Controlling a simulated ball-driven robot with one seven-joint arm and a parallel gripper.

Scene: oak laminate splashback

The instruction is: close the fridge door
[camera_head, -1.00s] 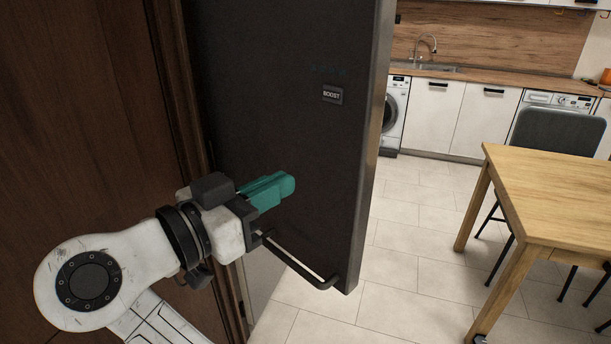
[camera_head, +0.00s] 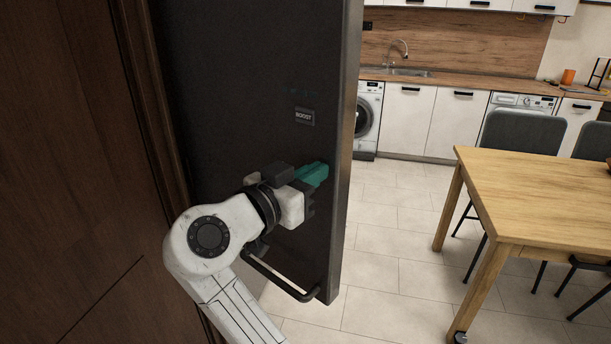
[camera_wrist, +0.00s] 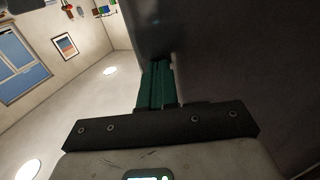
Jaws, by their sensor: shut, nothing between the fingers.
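The fridge door (camera_head: 230,75) is a tall dark panel with a "BOOST" label and a dark bar handle (camera_head: 278,283) low on it. It stands open, with its free edge toward the kitchen. My gripper (camera_head: 318,170) has teal fingers that are shut and empty. The fingers are in front of the door face near its free edge, above the handle. In the wrist view the teal fingers (camera_wrist: 156,85) lie against or very close to the dark door surface (camera_wrist: 230,60); I cannot tell whether they touch.
A brown wood panel (camera_head: 60,150) stands close on the left. A wooden table (camera_head: 520,185) with grey chairs (camera_head: 522,130) is on the right. White cabinets (camera_head: 430,120) and a washing machine (camera_head: 367,115) line the back. The tiled floor (camera_head: 390,230) between door and table is clear.

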